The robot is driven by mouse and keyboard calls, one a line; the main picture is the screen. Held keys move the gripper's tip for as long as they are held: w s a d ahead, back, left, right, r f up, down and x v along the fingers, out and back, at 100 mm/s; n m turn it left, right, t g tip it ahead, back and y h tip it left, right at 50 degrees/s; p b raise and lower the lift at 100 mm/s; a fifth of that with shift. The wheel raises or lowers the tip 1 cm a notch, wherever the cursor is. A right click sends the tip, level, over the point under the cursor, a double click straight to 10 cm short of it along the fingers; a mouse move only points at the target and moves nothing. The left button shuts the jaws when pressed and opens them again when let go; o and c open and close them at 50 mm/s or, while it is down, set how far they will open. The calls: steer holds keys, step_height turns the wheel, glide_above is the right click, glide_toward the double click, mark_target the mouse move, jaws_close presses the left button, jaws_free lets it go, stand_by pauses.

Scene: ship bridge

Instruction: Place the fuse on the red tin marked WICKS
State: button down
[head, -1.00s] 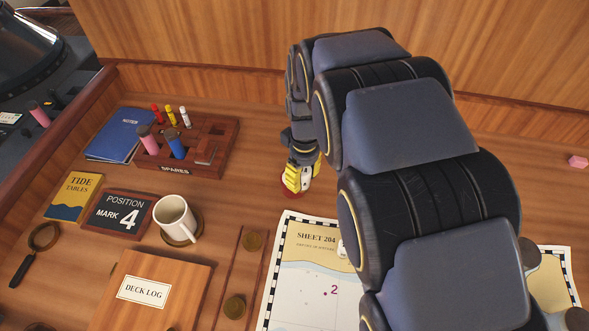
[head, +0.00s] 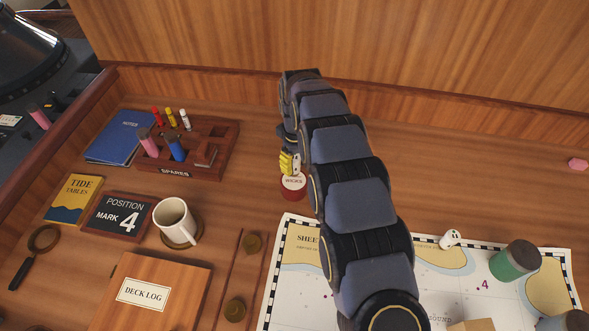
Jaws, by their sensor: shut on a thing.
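The red tin marked WICKS (head: 293,188) stands on the wooden desk, right of the spares rack. Its pale lid label faces up. My gripper (head: 290,165) has yellow fingers and is at the tin's far edge in the picture, just over or beside it. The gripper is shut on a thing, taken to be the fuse. The fingers and my arm hide most of it; only a small pale sliver shows at the fingers. I cannot tell whether it touches the tin.
The spares rack (head: 187,150) holds pink and blue cylinders, with several small coloured pieces behind. A mug (head: 174,221), a deck log (head: 150,290) and a position sign (head: 118,215) are at left. A chart (head: 290,280) lies in front, with a green cylinder (head: 514,261) on it.

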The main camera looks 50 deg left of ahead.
mark_target(294, 172)
steer(key=shift+f, duration=1.5)
steer(key=shift+f, duration=0.1)
steer(key=c, duration=0.8)
jaws_free()
step_height(294, 172, up, 12)
steer(key=shift+r, duration=0.1)
